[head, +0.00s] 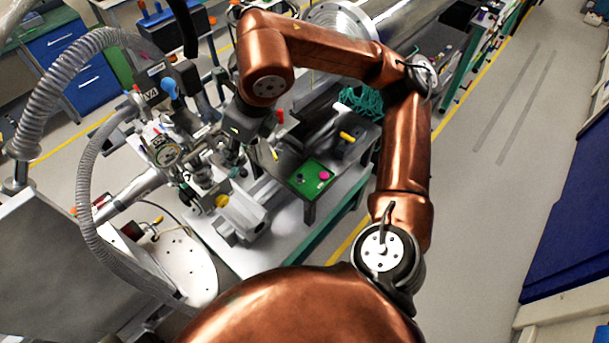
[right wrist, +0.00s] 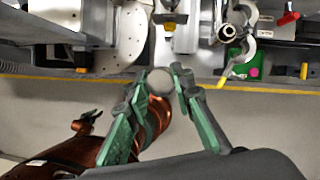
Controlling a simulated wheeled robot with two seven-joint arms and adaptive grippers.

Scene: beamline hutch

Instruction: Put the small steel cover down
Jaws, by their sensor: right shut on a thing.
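The small steel cover (right wrist: 159,82) is a round grey disc in the right wrist view. My right gripper (right wrist: 165,80) has its green fingers closed on it, one finger at each side. The cover is held up over the scene, with the equipment below and beyond it. In the head view my right arm reaches across to the bench, and its dark wrist hides the fingers and cover.
A green panel with a pink knob (head: 325,175) stands on the bench beside my right arm. Gauges, valves and fittings (head: 163,150) crowd its left. A round white perforated plate (head: 180,260) lies at lower left. Teal cable (head: 362,102) lies behind. The floor at right is clear.

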